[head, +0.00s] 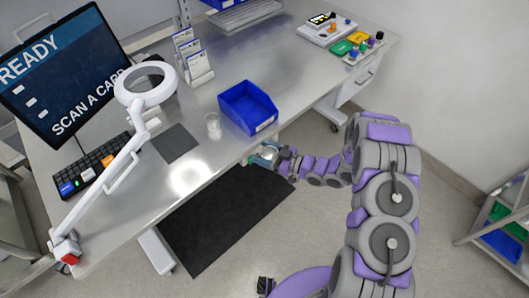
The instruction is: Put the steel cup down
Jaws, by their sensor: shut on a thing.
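My gripper (262,158) is at the front edge of the steel table (215,165), just below the blue bin in the picture. It is shut on a small, shiny grey thing, which I take to be the steel cup (269,152). The cup is small and partly hidden by the gripper, so I cannot tell its tilt or whether it touches the table edge. A pale, see-through cup-like vessel (213,126) stands on the table left of the blue bin.
A blue bin (248,107) stands near the front edge. A dark square mat (174,143), a magnifier lamp (146,86), a keyboard (98,163) and a monitor (65,75) are at left. Card holders (193,58) stand behind. Bare table lies between mat and front edge.

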